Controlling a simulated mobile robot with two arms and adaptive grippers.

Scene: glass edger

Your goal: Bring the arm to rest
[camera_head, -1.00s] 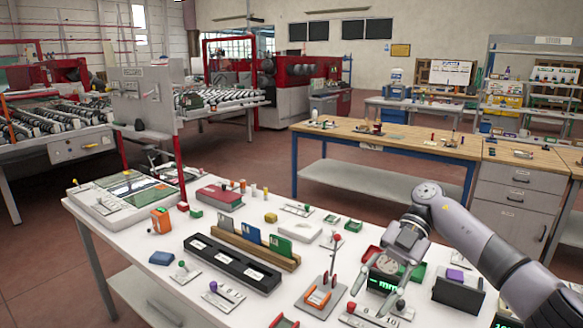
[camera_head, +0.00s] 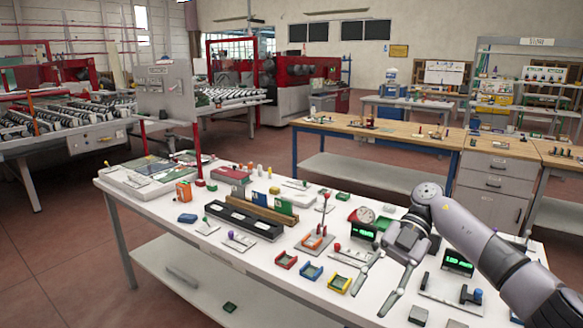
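My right arm (camera_head: 470,240) reaches in from the right edge. Its gripper (camera_head: 370,301) points down, with its two fingers spread apart and nothing seen between them. It is over the front right part of the white table (camera_head: 225,262), right of a yellow bin (camera_head: 339,284). Whether the fingertips touch the table top cannot be told. My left gripper is not in view.
Left of the gripper are a blue bin (camera_head: 311,272) and a red bin (camera_head: 286,260). Behind it stand a round dial (camera_head: 365,215) and a green-lit display (camera_head: 362,231). Another green display (camera_head: 457,262) is to its right. Red floor lies beyond the table.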

